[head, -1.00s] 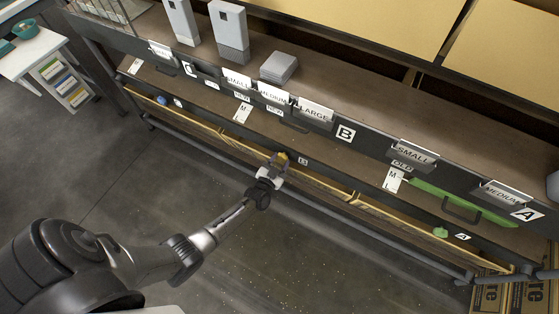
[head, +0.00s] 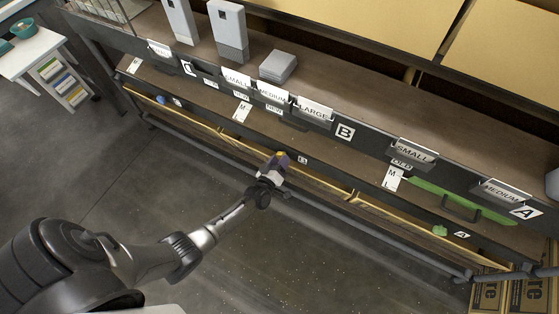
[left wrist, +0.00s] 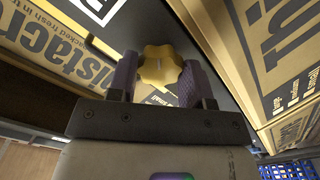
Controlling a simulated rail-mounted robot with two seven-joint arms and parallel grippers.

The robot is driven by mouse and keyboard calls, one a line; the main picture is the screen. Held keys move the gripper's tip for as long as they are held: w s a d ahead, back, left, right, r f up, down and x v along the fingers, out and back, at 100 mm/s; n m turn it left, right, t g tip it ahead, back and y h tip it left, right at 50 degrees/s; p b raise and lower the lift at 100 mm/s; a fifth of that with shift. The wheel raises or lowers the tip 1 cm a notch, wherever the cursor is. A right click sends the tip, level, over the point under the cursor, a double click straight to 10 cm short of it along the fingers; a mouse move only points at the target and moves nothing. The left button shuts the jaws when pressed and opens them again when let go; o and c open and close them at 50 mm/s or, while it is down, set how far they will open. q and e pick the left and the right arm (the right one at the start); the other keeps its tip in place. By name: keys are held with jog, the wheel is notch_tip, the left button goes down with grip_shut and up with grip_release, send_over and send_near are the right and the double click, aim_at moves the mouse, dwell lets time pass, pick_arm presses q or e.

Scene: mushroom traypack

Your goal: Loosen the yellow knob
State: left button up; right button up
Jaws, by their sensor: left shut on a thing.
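The yellow knob (left wrist: 160,66) is a lobed knob on the dark front rail of the shelf. In the left wrist view it sits between the two purple fingers of my left gripper (left wrist: 157,80), which is shut on it. In the head view my left gripper (head: 277,163) is at the lower rail near the middle label, and only a little of the yellow knob (head: 281,154) shows there. My right gripper is not in view.
A blue knob (head: 161,99) and a green knob (head: 439,230) sit on the same rail to either side. Cardboard boxes (left wrist: 40,60) lie close on both sides of the gripper in the wrist view. Open floor lies in front.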

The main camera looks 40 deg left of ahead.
pick_arm(q)
jog(key=n+b, duration=0.4)
jog(key=n, duration=0.8)
jog(key=n+b, duration=0.5)
jog(key=n, duration=0.8)
jog(key=shift+r+n, duration=0.2)
jog(key=shift+n, duration=0.1)
dwell(0.4)
jog(key=o, duration=0.9)
